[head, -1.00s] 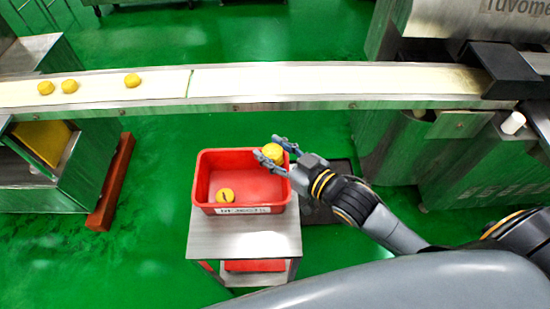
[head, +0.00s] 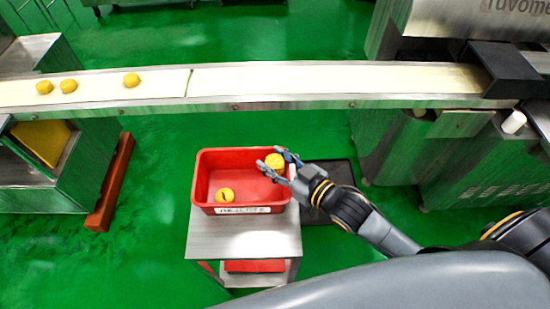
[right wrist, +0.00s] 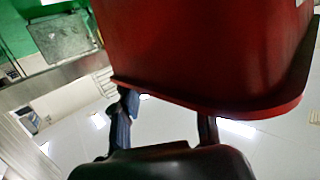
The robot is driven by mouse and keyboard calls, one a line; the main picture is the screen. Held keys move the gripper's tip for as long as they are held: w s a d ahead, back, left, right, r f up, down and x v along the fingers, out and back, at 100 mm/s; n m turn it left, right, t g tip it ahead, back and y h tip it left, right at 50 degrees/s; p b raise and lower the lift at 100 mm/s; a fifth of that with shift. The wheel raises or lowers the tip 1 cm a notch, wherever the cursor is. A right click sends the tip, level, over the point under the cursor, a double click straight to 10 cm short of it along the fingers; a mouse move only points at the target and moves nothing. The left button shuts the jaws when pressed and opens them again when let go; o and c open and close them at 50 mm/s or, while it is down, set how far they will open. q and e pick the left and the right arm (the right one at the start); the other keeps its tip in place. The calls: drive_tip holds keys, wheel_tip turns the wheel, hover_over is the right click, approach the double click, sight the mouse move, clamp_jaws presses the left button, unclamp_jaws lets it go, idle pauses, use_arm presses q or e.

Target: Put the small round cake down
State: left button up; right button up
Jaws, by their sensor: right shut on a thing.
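The small round yellow cake (head: 274,161) is between the fingers of my right gripper (head: 273,162), at the upper right part of the red crate (head: 205,180). The gripper is shut on it. In the head view I cannot tell whether the cake touches the crate. Another round yellow cake (head: 225,194) with a dark mark lies in the crate at its lower left. The right wrist view shows my fingers (right wrist: 166,120) close to the crate's red wall (right wrist: 200,50); the held cake does not show there. My left gripper is not in view.
The crate stands on a metal stand (head: 245,235) with another red crate (head: 254,266) below. A conveyor belt (head: 330,78) runs behind, with 3 yellow cakes at its left. Steel machines stand left and right. The crate's middle floor is free.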

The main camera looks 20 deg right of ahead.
drive_tip(key=o, duration=1.1)
drive_tip(key=shift+r, duration=0.1)
drive_tip(key=shift+r, duration=0.25)
drive_tip(key=v, duration=1.2)
drive_tip(key=shift+r, duration=0.35)
